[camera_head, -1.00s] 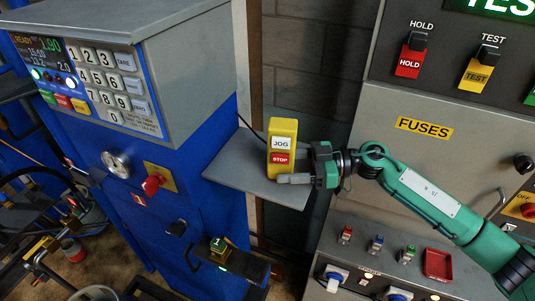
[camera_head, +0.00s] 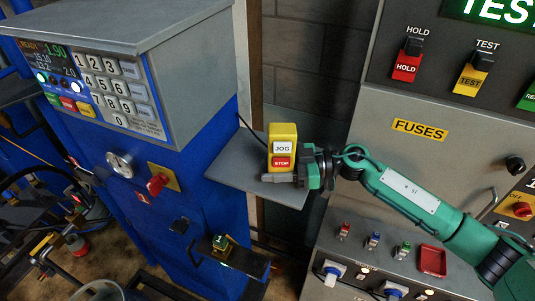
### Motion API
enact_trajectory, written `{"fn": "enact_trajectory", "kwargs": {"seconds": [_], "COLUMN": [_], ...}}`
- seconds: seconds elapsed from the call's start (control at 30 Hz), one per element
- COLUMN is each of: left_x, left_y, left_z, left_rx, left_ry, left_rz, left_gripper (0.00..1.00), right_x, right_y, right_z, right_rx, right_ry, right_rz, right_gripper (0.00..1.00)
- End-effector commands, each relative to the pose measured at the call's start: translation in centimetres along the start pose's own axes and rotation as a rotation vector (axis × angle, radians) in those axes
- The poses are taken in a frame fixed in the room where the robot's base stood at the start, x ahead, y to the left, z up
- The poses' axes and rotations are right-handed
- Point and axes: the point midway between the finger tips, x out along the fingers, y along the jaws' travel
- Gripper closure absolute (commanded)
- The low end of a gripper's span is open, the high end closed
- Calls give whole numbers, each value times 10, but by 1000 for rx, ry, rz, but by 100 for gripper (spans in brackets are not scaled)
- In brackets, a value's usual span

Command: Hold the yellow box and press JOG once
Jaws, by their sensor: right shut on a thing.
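The yellow box (camera_head: 282,133) stands upright on a grey shelf (camera_head: 235,172). Its front carries a white JOG button (camera_head: 282,147) above a red STOP button (camera_head: 282,162). My right gripper (camera_head: 285,178), on the green arm from the right, is shut on the box near its base. One grey finger shows across the box's lower front; the other finger is hidden behind the box. My left gripper is not in view.
The shelf juts from a blue cabinet with a keypad (camera_head: 110,85) and a red knob (camera_head: 157,184). A grey panel at right has a FUSES label (camera_head: 419,130), HOLD switch (camera_head: 408,62) and TEST switch (camera_head: 474,76). The shelf's left part is bare.

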Motion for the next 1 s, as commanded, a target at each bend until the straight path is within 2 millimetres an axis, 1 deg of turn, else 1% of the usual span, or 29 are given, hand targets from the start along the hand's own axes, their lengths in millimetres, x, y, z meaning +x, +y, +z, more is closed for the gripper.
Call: {"fn": "enact_trajectory", "kwargs": {"seconds": [0.03,0.17,0.2,0.3,1.0], "left_x": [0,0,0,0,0], "left_y": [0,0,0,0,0], "left_z": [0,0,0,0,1], "left_rx": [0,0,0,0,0], "left_ry": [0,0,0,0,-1], "left_rz": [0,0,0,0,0], "left_gripper": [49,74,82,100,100], "right_x": [0,0,0,0,0], "right_y": [0,0,0,0,0], "right_z": [0,0,0,0,0], "right_rx": [0,0,0,0,0], "right_ry": [0,0,0,0,0], "right_rz": [1,1,1,1,1], "right_gripper": [71,71,71,71,71]}}
